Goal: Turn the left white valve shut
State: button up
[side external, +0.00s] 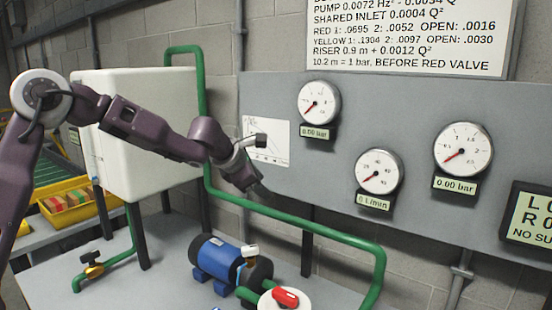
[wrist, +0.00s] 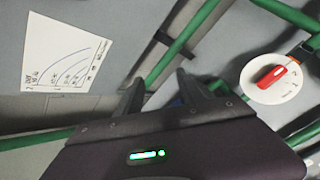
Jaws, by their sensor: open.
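A small white handle (side external: 250,250) stands by the dark end of the blue pump in the side view; I cannot tell for sure that it is the left white valve, or how it is set. To its lower right, a red lever (side external: 285,297) sits on a white round dial at the bottom edge. The red lever also shows on its dial in the wrist view (wrist: 271,76). My gripper (side external: 256,190) is above the pump, in front of the grey panel, apart from the handles. In the wrist view my gripper (wrist: 158,90) has its fingers apart, with nothing seen between them.
Green pipes (side external: 300,222) run around the bench, with one bend at the right. The blue pump (side external: 217,258) sits below my gripper. A white tank (side external: 140,110) stands behind my arm. Gauges (side external: 319,103) hang on the grey panel. A brass valve (side external: 93,268) is at the lower left.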

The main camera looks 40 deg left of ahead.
jog(key=s+d+r+m+t+h, duration=0.2)
jog(key=s+d+r+m, duration=0.5)
jog(key=d+r+m, duration=0.3)
jog(key=shift+r+m+h, duration=0.2)
jog(key=shift+m+h, duration=0.2)
jog(key=shift+m, duration=0.1)
jog(key=shift+o, duration=0.8)
jog(key=shift+s, duration=0.1)
jog(key=o, duration=0.3)
jog(key=shift+g, duration=0.5)
jog(key=w+f, duration=0.1)
jog(key=w+a+f, duration=0.2)
jog(key=w+f, duration=0.1)
jog(key=m+g+y, duration=0.6)
jog(key=m+g, duration=0.1)
jog(key=g, duration=0.1)
send_over(250, 248)
jog(key=s+d, duration=0.2)
notch_tip(250, 248, down, 21)
jog(key=x, duration=0.6)
jog(key=shift+w+f, duration=0.15)
jog(key=shift+w, duration=0.15)
